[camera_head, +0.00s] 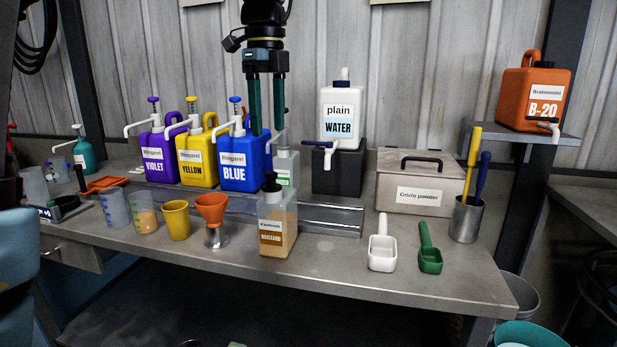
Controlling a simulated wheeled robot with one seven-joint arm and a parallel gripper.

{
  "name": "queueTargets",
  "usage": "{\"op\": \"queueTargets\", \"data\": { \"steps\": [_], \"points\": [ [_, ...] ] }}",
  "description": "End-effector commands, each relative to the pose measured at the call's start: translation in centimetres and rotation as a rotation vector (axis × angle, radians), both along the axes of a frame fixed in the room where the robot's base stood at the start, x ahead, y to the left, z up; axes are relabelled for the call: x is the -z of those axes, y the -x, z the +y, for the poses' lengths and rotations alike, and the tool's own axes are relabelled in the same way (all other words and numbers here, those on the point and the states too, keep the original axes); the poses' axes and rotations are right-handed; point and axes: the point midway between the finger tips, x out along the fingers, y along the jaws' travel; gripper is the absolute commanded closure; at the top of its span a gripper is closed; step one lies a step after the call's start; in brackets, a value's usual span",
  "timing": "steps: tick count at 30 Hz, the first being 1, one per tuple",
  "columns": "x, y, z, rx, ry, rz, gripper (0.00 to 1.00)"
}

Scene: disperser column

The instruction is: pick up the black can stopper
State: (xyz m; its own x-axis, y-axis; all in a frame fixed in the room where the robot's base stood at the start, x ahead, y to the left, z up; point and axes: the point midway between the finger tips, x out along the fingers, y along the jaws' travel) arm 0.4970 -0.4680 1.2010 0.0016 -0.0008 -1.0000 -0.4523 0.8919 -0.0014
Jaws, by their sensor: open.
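How far the fingers are from the stopper in depth I cannot tell.
Blue (241,165), yellow (197,162) and violet (159,156) pump canisters stand behind on a metal ledge. An orange funnel (211,206) is left of the can. A water container (341,115) sits on a black block. White (381,252) and green (430,259) scoops lie right. Bench between is clear.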

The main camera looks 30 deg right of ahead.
Motion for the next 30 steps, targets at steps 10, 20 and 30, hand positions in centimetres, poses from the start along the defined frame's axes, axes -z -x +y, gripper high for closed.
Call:
{"op": "queueTargets", "data": {
  "steps": [10,20,30],
  "points": [
    [4.3,0.2,-0.1,0.025,-0.004,0.004,0.37],
    [7.2,0.0,0.2,0.022,-0.005,0.006,0.37],
    [10.5,-0.2,0.3,0.022,-0.001,0.002,0.37]
  ]
}}
